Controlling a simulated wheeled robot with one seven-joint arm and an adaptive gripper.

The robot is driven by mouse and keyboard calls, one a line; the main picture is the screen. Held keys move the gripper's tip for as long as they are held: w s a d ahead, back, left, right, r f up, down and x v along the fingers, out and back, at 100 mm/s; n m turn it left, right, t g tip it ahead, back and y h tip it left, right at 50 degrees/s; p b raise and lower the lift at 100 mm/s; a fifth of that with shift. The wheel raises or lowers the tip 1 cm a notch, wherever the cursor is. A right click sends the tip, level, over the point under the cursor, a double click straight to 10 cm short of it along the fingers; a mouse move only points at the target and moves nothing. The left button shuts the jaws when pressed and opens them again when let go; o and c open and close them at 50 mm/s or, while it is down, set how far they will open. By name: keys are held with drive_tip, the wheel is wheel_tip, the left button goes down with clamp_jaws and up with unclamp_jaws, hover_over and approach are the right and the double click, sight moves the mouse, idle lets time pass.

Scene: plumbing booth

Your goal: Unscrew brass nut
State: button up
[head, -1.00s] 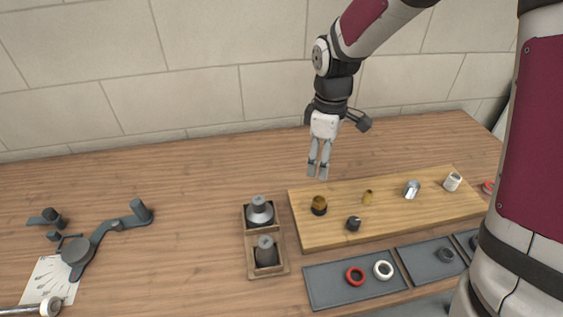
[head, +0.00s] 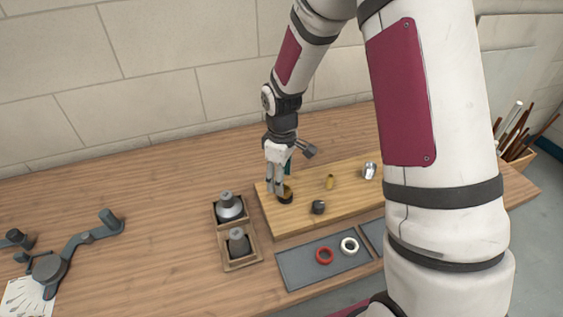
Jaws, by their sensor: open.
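The brass nut (head: 288,193) sits on a dark round base near the left end of the light wooden board (head: 350,200). My gripper (head: 275,191) is open and points down at the nut's left side. Its fingers hide part of the nut. I cannot tell whether they touch it. A smaller upright brass piece (head: 330,182) stands on the board to the right.
A black fitting (head: 318,207) and a silver fitting (head: 369,171) are on the board. A wooden holder (head: 243,263) with two grey-topped pieces stands left of it. A grey tray (head: 298,273) in front holds a red ring (head: 324,255) and a white ring (head: 349,246).

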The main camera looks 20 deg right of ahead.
drive_tip(key=shift+f, duration=1.7)
drive_tip(key=shift+c, duration=0.5)
drive_tip(key=c, duration=1.2)
drive_tip(key=shift+o, duration=0.2)
drive_tip(key=n, duration=0.4)
drive_tip(key=n+p, duration=0.1)
drive_tip(key=shift+s+a+r+n, duration=0.1)
drive_tip(key=shift+s+n, duration=0.15)
drive_tip(key=shift+n, duration=0.15)
drive_tip(key=n, duration=0.3)
drive_tip(key=shift+s+p, duration=0.15)
drive_tip(key=shift+p, duration=0.25)
drive_tip(key=n, duration=0.4)
drive_tip(key=shift+s+r+p, duration=0.1)
drive_tip(key=shift+s+p, duration=0.05)
drive_tip(key=shift+p, duration=0.15)
drive_tip(key=n, duration=0.4)
drive_tip(key=shift+s, duration=0.1)
drive_tip(key=o, duration=2)
